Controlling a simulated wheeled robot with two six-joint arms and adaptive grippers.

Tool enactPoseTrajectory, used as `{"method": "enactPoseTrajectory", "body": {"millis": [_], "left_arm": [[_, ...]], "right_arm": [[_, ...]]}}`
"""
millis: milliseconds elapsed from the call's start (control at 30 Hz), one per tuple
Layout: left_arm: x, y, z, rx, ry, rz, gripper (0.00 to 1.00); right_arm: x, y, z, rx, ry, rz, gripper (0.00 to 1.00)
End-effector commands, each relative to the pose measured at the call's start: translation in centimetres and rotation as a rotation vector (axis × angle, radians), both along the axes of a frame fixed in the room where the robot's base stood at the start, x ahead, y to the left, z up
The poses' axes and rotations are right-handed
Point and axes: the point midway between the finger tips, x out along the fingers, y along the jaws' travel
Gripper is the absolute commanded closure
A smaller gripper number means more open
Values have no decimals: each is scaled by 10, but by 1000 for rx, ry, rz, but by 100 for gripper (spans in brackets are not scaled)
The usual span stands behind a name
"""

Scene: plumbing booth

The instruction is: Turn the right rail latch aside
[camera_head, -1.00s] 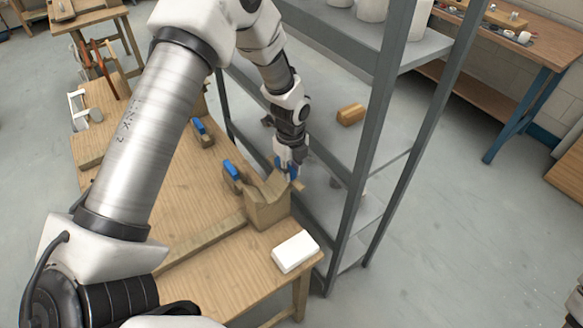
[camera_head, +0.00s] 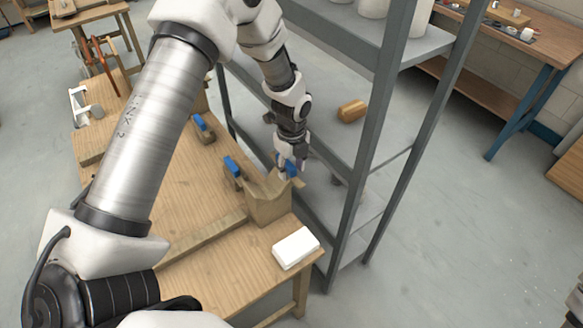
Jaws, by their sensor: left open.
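A wooden block with a V-shaped notch (camera_head: 268,205) stands near the right end of the wooden bench. A blue latch (camera_head: 291,169) is at the block's far right side, partly hidden by my left gripper. My left gripper (camera_head: 288,168) points down at this latch with its jaws open, close around or beside it; I cannot tell whether they touch. A second blue latch (camera_head: 232,167) stands at the block's left. A third blue piece (camera_head: 200,122) sits farther back on the bench. My right gripper is not in view.
A white block (camera_head: 296,248) lies at the bench's front right corner. A grey metal shelf (camera_head: 362,150) stands close behind and right of the gripper, with a wooden piece (camera_head: 352,110) on it. A wooden rail (camera_head: 205,240) runs along the bench (camera_head: 235,285).

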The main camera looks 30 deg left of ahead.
Motion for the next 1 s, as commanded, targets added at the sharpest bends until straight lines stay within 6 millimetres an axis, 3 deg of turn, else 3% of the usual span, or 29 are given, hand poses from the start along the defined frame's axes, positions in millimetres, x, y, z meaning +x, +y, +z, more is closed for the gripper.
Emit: {"method": "enactPoseTrajectory", "body": {"millis": [500,633,1000], "left_arm": [[1,-1,107,0,0,-1,54],[1,-1,116,0,3,-1,54],[1,-1,116,0,3,-1,54]], "right_arm": [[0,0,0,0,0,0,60],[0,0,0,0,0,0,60],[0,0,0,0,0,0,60]]}}
